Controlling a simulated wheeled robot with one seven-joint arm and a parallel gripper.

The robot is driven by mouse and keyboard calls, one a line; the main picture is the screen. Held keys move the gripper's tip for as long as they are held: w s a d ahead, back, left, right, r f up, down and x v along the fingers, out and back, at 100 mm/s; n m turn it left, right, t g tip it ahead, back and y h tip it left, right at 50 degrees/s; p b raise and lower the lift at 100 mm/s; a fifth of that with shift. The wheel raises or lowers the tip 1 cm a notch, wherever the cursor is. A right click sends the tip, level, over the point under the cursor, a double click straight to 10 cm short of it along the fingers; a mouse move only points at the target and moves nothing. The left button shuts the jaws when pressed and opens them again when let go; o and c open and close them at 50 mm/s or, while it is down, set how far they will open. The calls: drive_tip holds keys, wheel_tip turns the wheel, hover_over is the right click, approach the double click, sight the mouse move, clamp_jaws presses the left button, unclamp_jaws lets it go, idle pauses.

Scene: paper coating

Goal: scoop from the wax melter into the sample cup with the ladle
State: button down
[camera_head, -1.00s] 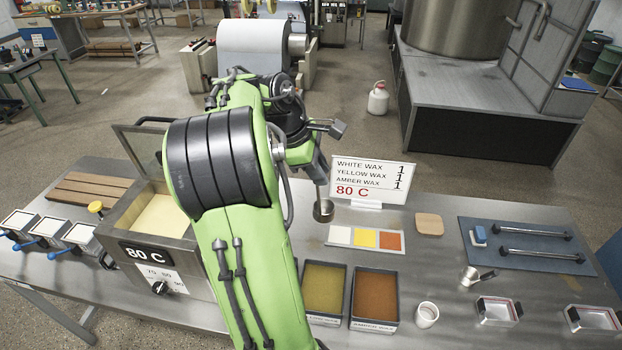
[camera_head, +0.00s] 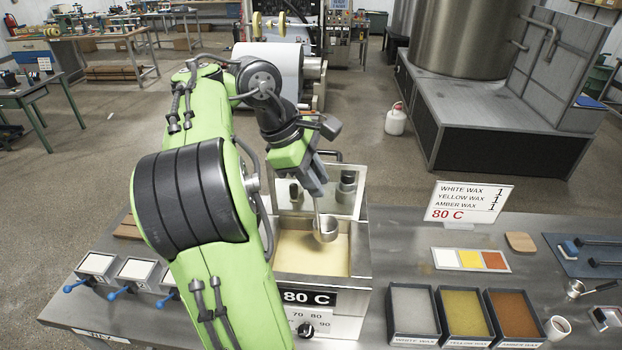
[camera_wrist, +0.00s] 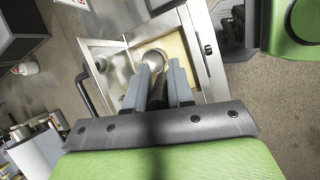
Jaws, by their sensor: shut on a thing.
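The wax melter (camera_head: 364,262) stands open with pale yellow wax in its tank, its lid raised at the back and its front marked 80 C. It also shows in the wrist view (camera_wrist: 205,58). My gripper (camera_head: 318,188) is shut on the ladle's handle above the melter. The ladle (camera_head: 326,230) hangs bowl down over the tank; in the wrist view its round bowl (camera_wrist: 154,57) is over the wax. I cannot tell whether the bowl touches the wax. The sample cup (camera_head: 557,327) appears to be the small white cup at the right, upright on the table, apart from my gripper.
Bins of white wax (camera_head: 412,312), yellow wax (camera_head: 464,312) and amber wax (camera_head: 514,312) stand right of the melter. Behind them are a colour swatch card (camera_head: 470,260) and a sign (camera_head: 468,201).

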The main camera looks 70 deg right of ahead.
drive_tip(key=shift+s+f, duration=0.7)
hover_over(318, 224)
drive_tip(key=a, duration=0.3)
drive_tip(key=shift+f, duration=2.6)
drive_tip(key=shift+s+d+f, duration=0.1)
drive_tip(key=shift+s+f, duration=0.1)
drive_tip(key=shift+f, duration=1.1)
drive_tip(key=shift+s+d+f, duration=0.1)
drive_tip(key=shift+s+f, duration=0.05)
drive_tip(key=shift+f, duration=1.15)
wheel_tip(318, 224, down, 6)
drive_tip(key=b, duration=0.5)
drive_tip(key=w+d+p, duration=0.1)
drive_tip(key=w+p, duration=0.4)
drive_tip(key=w, duration=0.2)
drive_tip(key=shift+w+r, duration=0.25)
drive_tip(key=shift+r, duration=0.1)
drive_tip(key=shift+d, duration=0.1)
